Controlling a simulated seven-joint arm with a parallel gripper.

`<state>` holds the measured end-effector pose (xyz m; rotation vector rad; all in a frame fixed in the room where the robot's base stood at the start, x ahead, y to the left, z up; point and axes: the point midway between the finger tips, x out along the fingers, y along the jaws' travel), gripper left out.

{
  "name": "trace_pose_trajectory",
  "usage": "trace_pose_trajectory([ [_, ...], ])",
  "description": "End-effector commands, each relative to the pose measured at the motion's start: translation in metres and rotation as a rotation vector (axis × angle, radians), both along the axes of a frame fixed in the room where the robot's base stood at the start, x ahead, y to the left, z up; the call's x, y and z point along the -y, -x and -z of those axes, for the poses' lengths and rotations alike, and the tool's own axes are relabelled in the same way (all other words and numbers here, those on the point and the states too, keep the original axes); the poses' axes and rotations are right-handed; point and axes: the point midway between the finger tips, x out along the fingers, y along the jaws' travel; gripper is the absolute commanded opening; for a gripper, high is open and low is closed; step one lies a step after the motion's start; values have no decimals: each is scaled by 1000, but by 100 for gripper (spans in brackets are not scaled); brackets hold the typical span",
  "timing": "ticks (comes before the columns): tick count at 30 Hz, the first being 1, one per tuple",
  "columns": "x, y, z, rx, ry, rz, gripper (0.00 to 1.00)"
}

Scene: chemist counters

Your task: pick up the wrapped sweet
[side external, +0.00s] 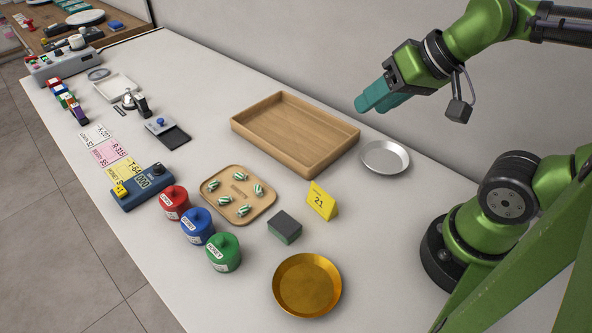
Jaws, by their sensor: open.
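Several wrapped sweets, green and white striped, lie apart from each other on a small tan tray (212,187) in the middle of the counter. One sweet (240,176) is at the tray's back, one (258,190) at its right, and one (224,200) at its left. My gripper (369,104), with teal fingers, is open and empty. It is high above the counter, up and to the right of the sweets, near the back wall. The gap between its fingers is hard to see from this side.
A large empty wooden tray (295,130) stands behind the sweets. A silver dish (385,157), yellow card (321,201), dark-topped green block (285,227) and gold dish (307,285) are to the right. Red (174,202), blue (197,226) and green (223,252) jars stand in front.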

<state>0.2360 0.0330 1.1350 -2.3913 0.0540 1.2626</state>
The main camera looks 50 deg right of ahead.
Motion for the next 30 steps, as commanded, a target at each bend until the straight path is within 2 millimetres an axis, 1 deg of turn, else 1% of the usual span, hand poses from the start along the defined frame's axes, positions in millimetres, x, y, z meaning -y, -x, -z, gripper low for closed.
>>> trace_pose_trajectory([
  [2, 0, 0, 0, 0, 0, 0, 43],
  [3, 0, 0, 0, 0, 0, 0, 39],
  [11, -2, 0, 1, -3, 0, -9, 39],
  [14, -9, -2, 13, -54, 0, -36, 39],
  [15, -13, -6, 16, -80, 1, -53, 39],
  [17, -19, -17, 18, -112, 12, -84, 39],
  [20, -33, -42, 19, -183, 52, -157, 39],
  [24, -54, -80, 22, -285, 153, -313, 39],
  [26, -64, -96, 25, -328, 204, -388, 39],
  [30, -90, -133, 39, -427, 333, -576, 39],
])
